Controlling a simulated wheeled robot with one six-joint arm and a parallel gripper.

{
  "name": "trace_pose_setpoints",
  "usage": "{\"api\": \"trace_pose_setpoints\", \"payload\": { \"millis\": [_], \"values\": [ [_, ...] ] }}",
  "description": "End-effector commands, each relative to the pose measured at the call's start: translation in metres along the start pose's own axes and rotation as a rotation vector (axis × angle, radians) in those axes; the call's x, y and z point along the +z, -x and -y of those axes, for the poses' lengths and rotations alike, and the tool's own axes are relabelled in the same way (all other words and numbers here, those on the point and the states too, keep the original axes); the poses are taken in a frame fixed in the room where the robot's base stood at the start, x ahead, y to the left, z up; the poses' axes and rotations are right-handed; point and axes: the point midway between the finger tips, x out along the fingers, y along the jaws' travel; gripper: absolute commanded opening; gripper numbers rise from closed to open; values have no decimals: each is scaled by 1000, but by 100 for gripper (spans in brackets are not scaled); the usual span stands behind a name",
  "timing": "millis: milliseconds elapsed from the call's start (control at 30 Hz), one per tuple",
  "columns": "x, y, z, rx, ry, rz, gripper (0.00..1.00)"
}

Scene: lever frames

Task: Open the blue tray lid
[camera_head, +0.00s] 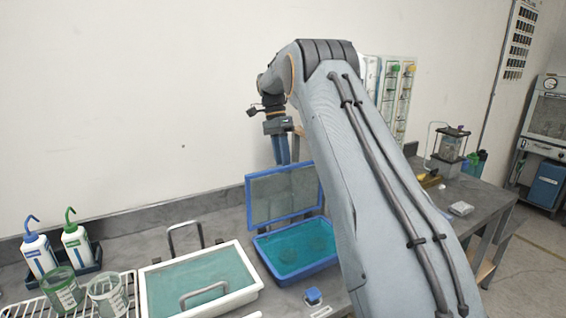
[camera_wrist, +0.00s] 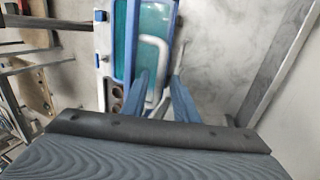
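The blue tray (camera_head: 257,246) stands on the bench with teal liquid in it. Its blue-framed lid (camera_head: 250,205) stands nearly upright along the tray's far edge, tilted open. My gripper (camera_head: 280,160) points down behind the lid's top edge, on the wall side, and its tips are partly hidden. In the wrist view my gripper's two blue fingers (camera_wrist: 160,78) are apart. A pale curved handle (camera_wrist: 157,45) over a teal panel lies by the fingers. I cannot tell whether a finger touches the handle or lid.
A white tray (camera_head: 144,290) with a teal cover and handles stands left of the blue tray. Two wash bottles (camera_head: 40,257) and beakers (camera_head: 108,295) are further left. A small blue-capped item (camera_head: 313,296) is in front. The wall (camera_head: 160,100) is close behind.

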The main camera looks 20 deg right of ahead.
Motion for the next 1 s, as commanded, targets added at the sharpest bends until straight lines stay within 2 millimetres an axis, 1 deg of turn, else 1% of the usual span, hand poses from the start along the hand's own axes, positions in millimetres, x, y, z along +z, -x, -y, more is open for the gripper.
{"api": "trace_pose_setpoints", "payload": {
  "millis": [367,467,733,900,1000],
  "values": [
    [-2,9,0,-11,-4,-3,28],
    [-2,19,1,-12,-4,-3,28],
    [-1,58,1,-10,-3,-3,28],
    [-1,73,0,-8,-2,-2,28],
    [-1,78,0,-7,-2,-2,28]
  ]
}}
